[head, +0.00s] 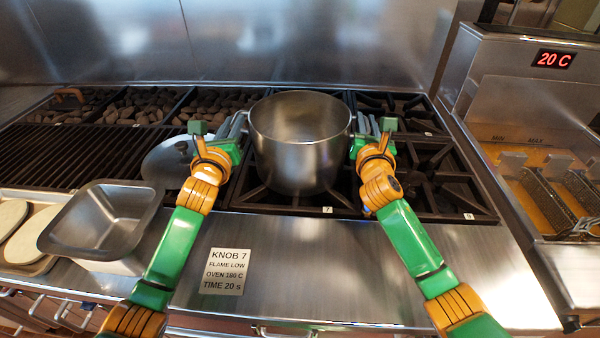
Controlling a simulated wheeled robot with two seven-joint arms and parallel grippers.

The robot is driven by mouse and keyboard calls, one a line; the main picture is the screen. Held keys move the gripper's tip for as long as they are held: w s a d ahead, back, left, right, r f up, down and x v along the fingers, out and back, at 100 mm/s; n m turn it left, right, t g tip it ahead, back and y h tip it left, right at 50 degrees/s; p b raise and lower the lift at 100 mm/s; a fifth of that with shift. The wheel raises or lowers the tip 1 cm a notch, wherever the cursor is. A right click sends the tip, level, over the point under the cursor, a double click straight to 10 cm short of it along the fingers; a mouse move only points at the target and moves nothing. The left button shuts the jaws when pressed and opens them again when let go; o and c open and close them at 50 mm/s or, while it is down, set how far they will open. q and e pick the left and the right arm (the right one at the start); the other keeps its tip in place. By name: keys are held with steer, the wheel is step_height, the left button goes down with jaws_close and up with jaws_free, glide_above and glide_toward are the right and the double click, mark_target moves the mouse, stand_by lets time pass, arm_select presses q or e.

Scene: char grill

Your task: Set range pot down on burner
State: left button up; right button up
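The range pot (300,165) is a large steel pot, upright and open at the top. It is over the front burner grate labelled 7 (262,197); I cannot tell whether its base touches the grate. My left gripper (241,127) is at the pot's left side and my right gripper (359,127) is at its right side, both near the rim. The pot's handles are hidden by the grippers, and whether the fingers are closed on them does not show clearly.
More black burner grates (440,180) lie right of the pot. A charcoal grill (70,150) is at the left. A fryer (540,130) stands at the right.

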arm_select(q)
steer(key=shift+o, duration=1.4)
steer(key=shift+r, duration=0.15)
arm_select(e)
steer(key=shift+o, duration=1.4)
steer(key=shift+s+r, duration=0.1)
steer(key=shift+r, duration=0.1)
arm_select(q)
steer(key=shift+s+a+r, duration=0.1)
steer(key=shift+s+r, duration=0.05)
steer(key=shift+s, duration=0.05)
arm_select(e)
steer(key=shift+s+a+r, duration=0.1)
steer(key=shift+s, duration=0.05)
arm_select(q)
steer(key=shift+s, duration=0.1)
arm_select(e)
steer(key=shift+s, duration=0.1)
arm_select(q)
steer(key=s+a, duration=0.1)
steer(key=s, duration=1)
steer(key=shift+s+a, duration=0.2)
steer(key=shift+s, duration=0.15)
arm_select(e)
steer(key=s+a, duration=0.1)
steer(key=s, duration=1)
steer(key=shift+s+a, duration=0.2)
steer(key=shift+s, duration=0.15)
